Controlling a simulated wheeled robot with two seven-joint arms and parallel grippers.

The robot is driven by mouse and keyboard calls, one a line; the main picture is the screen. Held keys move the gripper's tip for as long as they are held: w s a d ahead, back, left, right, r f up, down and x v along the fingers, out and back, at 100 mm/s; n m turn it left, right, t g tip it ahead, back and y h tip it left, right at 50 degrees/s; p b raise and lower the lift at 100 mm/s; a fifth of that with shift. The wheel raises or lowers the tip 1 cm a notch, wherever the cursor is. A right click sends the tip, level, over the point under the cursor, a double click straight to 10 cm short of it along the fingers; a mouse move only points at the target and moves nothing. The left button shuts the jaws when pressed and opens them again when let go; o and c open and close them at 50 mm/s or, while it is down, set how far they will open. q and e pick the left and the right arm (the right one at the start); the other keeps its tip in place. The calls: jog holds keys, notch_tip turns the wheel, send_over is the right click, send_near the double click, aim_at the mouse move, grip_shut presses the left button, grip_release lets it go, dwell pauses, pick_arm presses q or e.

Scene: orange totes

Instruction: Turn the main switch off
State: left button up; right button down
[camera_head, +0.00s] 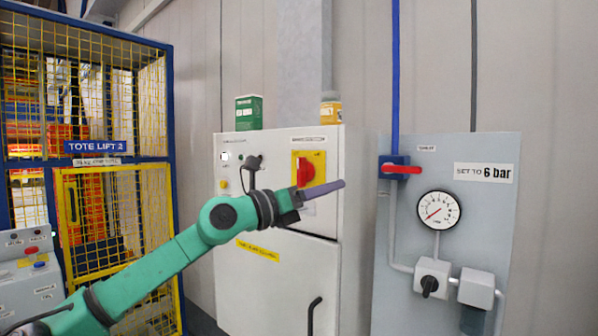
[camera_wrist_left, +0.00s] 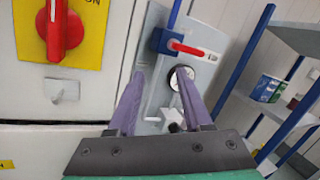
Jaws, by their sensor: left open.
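The main switch is a red rotary handle (camera_head: 305,171) on a yellow plate (camera_head: 319,160), on the upper right front of a light grey cabinet (camera_head: 281,266). In the left wrist view the handle (camera_wrist_left: 62,30) is at the upper left, its grip running up and down the picture. My left gripper (camera_head: 341,184) is open and empty, its purple fingers just below the switch and pointing right in the head view. In the left wrist view the gripper (camera_wrist_left: 160,78) is right of and below the handle, apart from it. My right gripper is not in view.
Right of the cabinet, a grey panel (camera_head: 388,285) carries a red-handled valve (camera_head: 402,169), a gauge (camera_head: 439,210) and pipes. A yellow tote lift cage (camera_head: 95,200) stands left. A blue-post shelf (camera_wrist_left: 290,36) shows at right in the wrist view.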

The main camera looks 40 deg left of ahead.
aim_at(298, 161)
pick_arm(q)
jog(key=s+a+r+y, duration=0.6)
jog(key=s+a, duration=0.4)
jog(key=a, duration=0.2)
jog(key=shift+m+g, duration=0.3)
jog(key=shift+m, duration=0.1)
jog(key=w+p, duration=0.4)
jog(key=w, duration=0.1)
jog(key=w+p, duration=0.4)
jog(key=w, duration=0.1)
jog(key=w+p, duration=0.3)
jog(key=w, duration=0.2)
jog(key=shift+w+d+f+p, duration=0.1)
jog(key=shift+f+p, duration=0.2)
jog(key=shift+p, duration=0.1)
jog(key=shift+w+f, duration=0.1)
jog(key=shift+w, duration=0.05)
grip_shut()
